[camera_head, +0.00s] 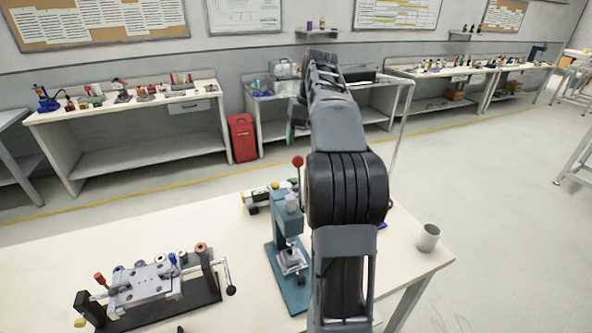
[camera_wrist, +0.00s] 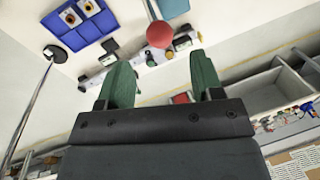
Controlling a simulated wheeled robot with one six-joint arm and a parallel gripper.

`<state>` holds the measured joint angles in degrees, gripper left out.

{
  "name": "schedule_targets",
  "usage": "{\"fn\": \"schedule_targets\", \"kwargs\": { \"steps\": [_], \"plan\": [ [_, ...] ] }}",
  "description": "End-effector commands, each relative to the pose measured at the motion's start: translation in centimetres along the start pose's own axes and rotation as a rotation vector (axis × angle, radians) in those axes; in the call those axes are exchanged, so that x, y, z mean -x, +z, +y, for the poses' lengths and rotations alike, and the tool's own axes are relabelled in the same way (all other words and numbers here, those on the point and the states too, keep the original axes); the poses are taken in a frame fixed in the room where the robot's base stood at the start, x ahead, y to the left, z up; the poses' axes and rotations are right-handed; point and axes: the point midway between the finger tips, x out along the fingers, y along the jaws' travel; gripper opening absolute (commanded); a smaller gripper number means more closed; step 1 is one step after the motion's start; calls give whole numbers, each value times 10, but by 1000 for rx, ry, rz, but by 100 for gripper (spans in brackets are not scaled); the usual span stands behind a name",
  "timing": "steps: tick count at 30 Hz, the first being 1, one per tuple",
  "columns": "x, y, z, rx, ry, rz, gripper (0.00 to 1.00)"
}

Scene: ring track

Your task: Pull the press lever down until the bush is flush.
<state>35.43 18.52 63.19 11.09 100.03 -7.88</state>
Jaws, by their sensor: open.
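The teal press (camera_head: 286,228) stands upright on the table, left of my arm. Its lever ends in a red ball knob (camera_head: 298,161), which is raised above the press head. The knob also shows in the wrist view (camera_wrist: 160,34), just beyond my fingertips and roughly centred between them, not clasped. My gripper (camera_wrist: 162,75) is open, with two green fingers apart and nothing held. A metal block (camera_head: 291,262) sits on the press base under the ram. The bush is too small to make out, so I cannot tell how far in it sits.
A grey clamping fixture (camera_head: 150,285) with coloured knobs stands on the table at left. A blue compartment tray (camera_wrist: 85,25) shows in the wrist view. Workbenches (camera_head: 130,130) and a red bin (camera_head: 243,138) stand behind.

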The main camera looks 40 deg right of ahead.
Motion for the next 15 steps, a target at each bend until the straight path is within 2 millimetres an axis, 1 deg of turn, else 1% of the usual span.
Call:
{"fn": "schedule_targets", "kwargs": {
  "steps": [1,6,9,15],
  "plan": [
    [-13,1,0,1,0,-3,60],
    [-43,1,0,0,0,-2,60],
    [-59,1,0,-1,0,-1,60],
    [-80,0,0,0,0,1,60]
  ]
}}
